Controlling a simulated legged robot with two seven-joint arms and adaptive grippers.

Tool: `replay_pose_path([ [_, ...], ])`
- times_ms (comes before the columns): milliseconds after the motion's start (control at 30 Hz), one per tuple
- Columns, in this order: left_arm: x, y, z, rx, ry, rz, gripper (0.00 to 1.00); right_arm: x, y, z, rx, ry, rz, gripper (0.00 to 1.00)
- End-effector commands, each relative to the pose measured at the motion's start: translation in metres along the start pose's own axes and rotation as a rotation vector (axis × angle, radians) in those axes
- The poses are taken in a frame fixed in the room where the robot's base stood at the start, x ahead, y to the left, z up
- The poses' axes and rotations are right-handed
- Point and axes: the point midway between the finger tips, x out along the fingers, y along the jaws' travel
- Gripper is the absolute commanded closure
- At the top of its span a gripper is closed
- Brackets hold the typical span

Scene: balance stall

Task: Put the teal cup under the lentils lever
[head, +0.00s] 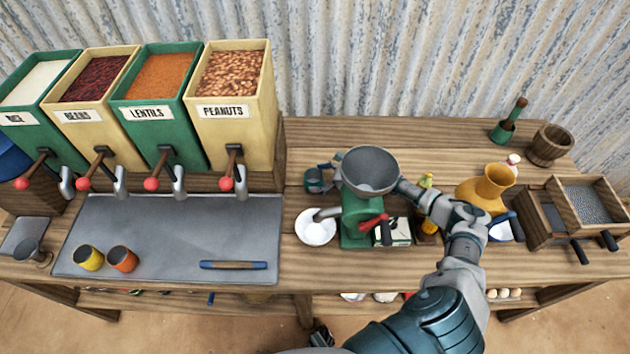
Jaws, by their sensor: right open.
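The teal cup (314,181) stands on the wooden counter just left of the grinder's metal hopper. It is small in the head view, and the side toward the hopper is partly hidden. The lentils lever (154,183) has a red knob and sits below the green lentils bin (162,77), with a metal spout (179,182) beside it. My right gripper (403,189) is open and points left, right of the hopper. Its fingertips are partly hidden by the hopper, and it looks apart from the cup. My left gripper is not in view.
The green grinder (358,218) with its hopper (370,171) stands between the cup and my right gripper. A white bowl (316,228) is in front.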

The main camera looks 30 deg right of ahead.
Motion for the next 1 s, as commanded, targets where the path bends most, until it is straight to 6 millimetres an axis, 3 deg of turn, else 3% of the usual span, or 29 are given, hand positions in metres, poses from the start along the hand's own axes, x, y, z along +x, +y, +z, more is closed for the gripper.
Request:
replay_pose_path([
  [100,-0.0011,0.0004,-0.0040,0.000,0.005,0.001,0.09,0.0099,0.0015,0.0022,-0.003,0.000,0.001,0.04],
  [300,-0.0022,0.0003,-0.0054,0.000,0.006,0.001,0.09,0.0106,0.0030,0.0029,-0.004,0.002,-0.001,0.04],
  [367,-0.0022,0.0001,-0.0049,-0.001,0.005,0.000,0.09,0.0103,0.0026,0.0025,-0.004,0.001,0.000,0.17],
  [567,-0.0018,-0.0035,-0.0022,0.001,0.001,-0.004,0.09,0.0091,0.0004,0.0006,-0.001,0.000,0.001,0.67],
  [600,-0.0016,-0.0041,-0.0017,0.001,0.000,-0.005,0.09,0.0091,0.0004,0.0004,-0.001,0.000,0.001,0.70],
  [1000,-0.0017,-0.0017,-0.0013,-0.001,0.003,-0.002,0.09,0.0065,0.0002,0.0057,-0.001,0.003,0.000,0.70],
])
